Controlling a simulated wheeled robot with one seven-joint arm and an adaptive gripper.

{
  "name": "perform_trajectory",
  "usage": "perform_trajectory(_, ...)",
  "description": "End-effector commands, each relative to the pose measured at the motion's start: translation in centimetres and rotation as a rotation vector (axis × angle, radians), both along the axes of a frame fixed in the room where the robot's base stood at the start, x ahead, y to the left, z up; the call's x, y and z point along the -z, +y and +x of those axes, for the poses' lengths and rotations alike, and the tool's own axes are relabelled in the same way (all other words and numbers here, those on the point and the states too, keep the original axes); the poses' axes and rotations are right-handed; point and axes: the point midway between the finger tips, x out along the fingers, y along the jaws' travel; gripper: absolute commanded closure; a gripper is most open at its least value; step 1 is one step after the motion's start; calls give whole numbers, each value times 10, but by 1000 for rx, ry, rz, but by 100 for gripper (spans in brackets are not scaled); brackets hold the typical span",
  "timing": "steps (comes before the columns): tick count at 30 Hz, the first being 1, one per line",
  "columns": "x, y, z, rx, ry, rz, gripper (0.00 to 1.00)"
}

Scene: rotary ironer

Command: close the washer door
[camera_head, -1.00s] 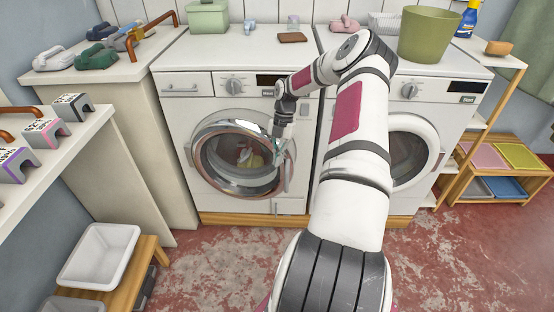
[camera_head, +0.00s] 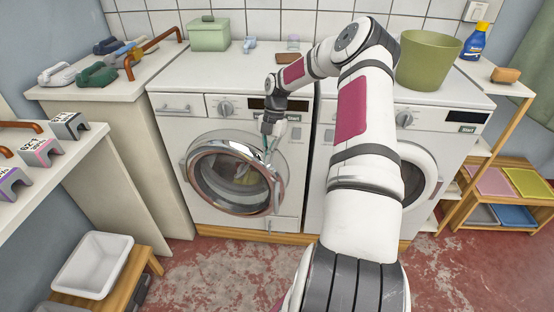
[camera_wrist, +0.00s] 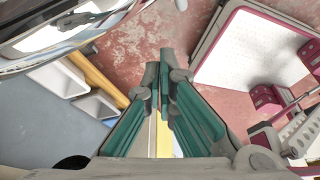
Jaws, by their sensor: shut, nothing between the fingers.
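The left washer (camera_head: 180,140) has a round door (camera_head: 190,176) with a chrome rim and dark glass. The door looks slightly ajar, standing a little off the washer front; the exact gap is hard to tell. Cloth shows through the glass. My gripper (camera_head: 267,152) is at the upper right of the door, by its rim; I cannot tell whether it touches. In the wrist view, the teal-padded fingers (camera_wrist: 162,75) are shut together with nothing between them. The chrome rim of the door (camera_wrist: 60,30) fills the upper left of that view.
A second washer (camera_head: 465,140) stands at the right, partly behind my arm. A counter (camera_head: 110,95) and a shelf with grey-topped blocks (camera_head: 70,160) are at the left. A white basin (camera_head: 93,265) sits on a low wooden bench. Red floor before the washer is clear.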

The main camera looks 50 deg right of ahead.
Motion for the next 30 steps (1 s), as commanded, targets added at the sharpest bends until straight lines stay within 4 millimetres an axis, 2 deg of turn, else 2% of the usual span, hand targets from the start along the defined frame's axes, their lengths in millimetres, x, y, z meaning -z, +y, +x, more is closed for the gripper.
perform_trajectory(5,4,11,0,-21,16,-79,100)
perform_trajectory(10,21,26,-6,-88,9,-321,100)
perform_trajectory(15,18,45,-16,-166,-87,-500,100)
perform_trajectory(21,7,68,-26,-213,-188,-545,100)
perform_trajectory(24,6,73,-29,-219,-207,-544,100)
perform_trajectory(30,23,71,-26,-219,-211,-543,100)
